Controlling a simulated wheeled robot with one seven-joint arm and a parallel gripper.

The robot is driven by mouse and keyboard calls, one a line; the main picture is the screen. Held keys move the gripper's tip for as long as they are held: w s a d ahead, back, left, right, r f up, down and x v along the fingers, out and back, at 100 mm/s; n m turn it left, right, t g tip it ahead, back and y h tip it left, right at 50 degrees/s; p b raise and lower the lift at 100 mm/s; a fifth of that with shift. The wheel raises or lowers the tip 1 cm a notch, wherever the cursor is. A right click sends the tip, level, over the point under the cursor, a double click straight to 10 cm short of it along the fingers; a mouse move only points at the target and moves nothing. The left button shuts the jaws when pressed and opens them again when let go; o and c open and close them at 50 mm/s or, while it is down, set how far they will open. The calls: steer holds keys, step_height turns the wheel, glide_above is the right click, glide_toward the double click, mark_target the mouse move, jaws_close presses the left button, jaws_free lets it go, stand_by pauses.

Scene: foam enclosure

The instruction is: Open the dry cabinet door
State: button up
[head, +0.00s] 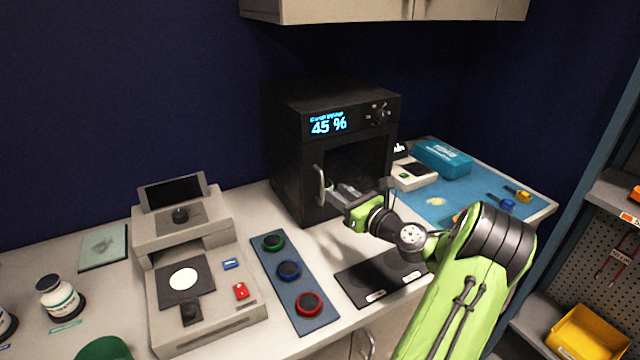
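The dry cabinet (292,150) is a black box at the back of the counter, with a lit display reading 45 % and knobs at its upper right. Its front has a dark, window-like area. A pale upright curved handle (320,185) shows at the left of the front. The door looks shut, but my arm covers part of the front. My gripper (332,196) is at the lower front, its fingers pointing left, close beside the handle. Whether it touches the handle, and how far its fingers are apart, cannot be made out.
A grey instrument (205,310) and a blue strip with green, blue and red round pieces (295,285) stand left. A dark mat (375,280) lies below my arm. A blue mat (470,195) with a teal box (441,158) is right. A cupboard (380,10) hangs above.

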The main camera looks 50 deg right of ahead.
mark_target(323, 184)
steer(key=w, duration=0.7)
steer(key=shift+d, duration=0.4)
steer(key=shift+c, duration=0.3)
jaws_close()
